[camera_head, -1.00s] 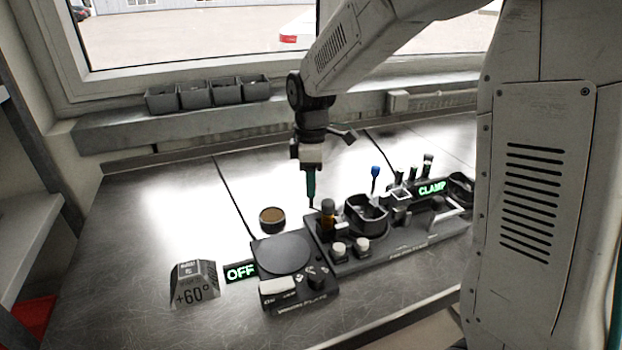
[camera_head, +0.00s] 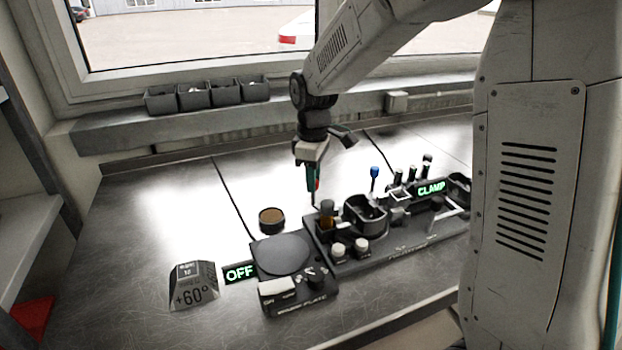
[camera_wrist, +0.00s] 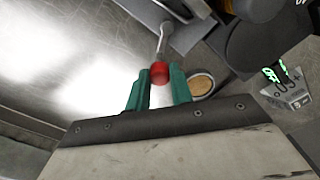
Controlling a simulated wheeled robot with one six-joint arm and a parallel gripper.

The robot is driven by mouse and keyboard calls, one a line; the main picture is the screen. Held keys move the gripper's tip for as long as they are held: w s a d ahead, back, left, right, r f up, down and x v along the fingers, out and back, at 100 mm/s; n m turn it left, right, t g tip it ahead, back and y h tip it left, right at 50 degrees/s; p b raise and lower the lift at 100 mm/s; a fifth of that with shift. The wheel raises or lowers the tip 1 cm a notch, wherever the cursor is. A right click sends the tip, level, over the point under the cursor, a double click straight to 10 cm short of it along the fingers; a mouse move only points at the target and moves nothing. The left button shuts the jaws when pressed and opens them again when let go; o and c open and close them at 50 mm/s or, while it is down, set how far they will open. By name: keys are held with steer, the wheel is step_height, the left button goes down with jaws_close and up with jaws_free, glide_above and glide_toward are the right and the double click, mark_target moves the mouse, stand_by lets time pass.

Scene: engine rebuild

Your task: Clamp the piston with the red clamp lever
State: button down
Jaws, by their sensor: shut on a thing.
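My gripper (camera_head: 313,184) has green fingers and is shut on the red knob of the clamp lever (camera_wrist: 159,73). In the wrist view the knob sits between the fingertips (camera_wrist: 158,84). A thin metal rod runs from the knob to the edge of a dark fixture (camera_wrist: 192,32). In the head view the gripper is above the left back end of this fixture (camera_head: 385,251). A dark round holder (camera_head: 365,214) stands on the fixture. I cannot tell for sure which part is the piston. A lit green CLAMP sign (camera_head: 431,188) stands at the fixture's right end.
A heating plate (camera_head: 283,254) with an OFF sign (camera_head: 240,272) stands left of the fixture. A round tin with a brown top (camera_head: 271,219) is behind it. A +60° block (camera_head: 193,286) is at the front left. A blue-topped tool (camera_head: 375,174) stands behind the fixture. The table's back left is clear.

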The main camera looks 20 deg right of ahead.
steer(key=shift+s+d+m, duration=0.1)
steer(key=shift+d+m, duration=0.65)
steer(key=shift+m, duration=1.35)
steer(key=shift+s+d+m, duration=0.15)
steer(key=shift+d+m, duration=0.55)
steer(key=shift+m, duration=1.4)
steer(key=shift+s+d+m, duration=0.1)
steer(key=shift+d+m, duration=0.65)
steer(key=shift+m, duration=1.35)
steer(key=c, duration=1.2)
jaws_free()
steer(key=shift+c, duration=0.2)
step_height(320, 180, up, 8)
